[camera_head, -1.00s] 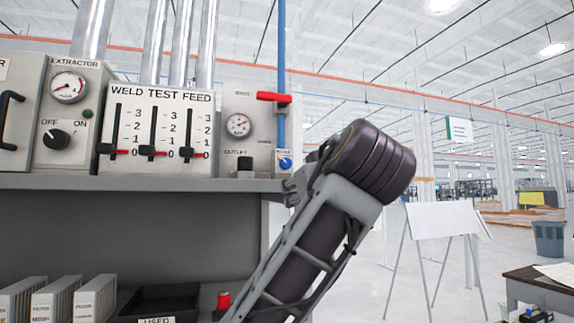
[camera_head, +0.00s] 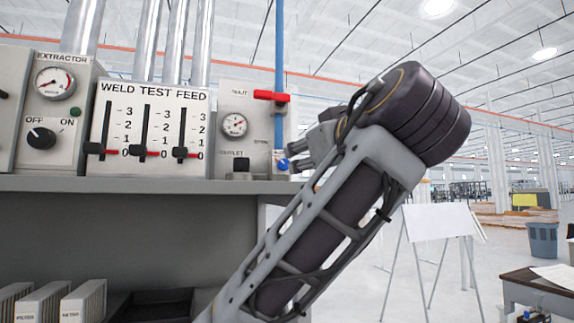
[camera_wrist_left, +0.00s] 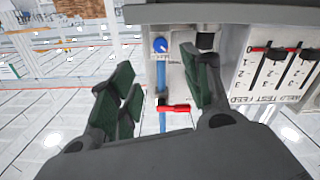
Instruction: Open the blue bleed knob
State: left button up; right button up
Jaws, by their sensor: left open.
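The blue bleed knob (camera_head: 282,164) sits low on the right edge of the grey gauge panel, below a blue pipe. In the left wrist view, which is upside down, the blue knob (camera_wrist_left: 160,45) shows whole between the lines of my two fingers, beyond their tips. My left gripper (camera_head: 298,158) is right beside the knob in the head view, its fingers pointing at it. In the left wrist view my left gripper (camera_wrist_left: 160,78) is open, with dark green finger pads apart and nothing between them. I cannot tell whether a finger touches the knob. My right gripper is not in view.
A red lever (camera_head: 271,96) crosses the blue pipe above the knob. The WELD TEST FEED slider panel (camera_head: 150,95) stands farther left. A grey shelf edge (camera_head: 130,184) runs below.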

aim_at(285, 165)
pick_arm(q)
jog(key=shift+w+a+r, duration=0.1)
jog(key=shift+w, duration=0.1)
jog(key=shift+p+x, duration=2.85)
jog(key=shift+x, duration=3.75)
jog(key=c, duration=1)
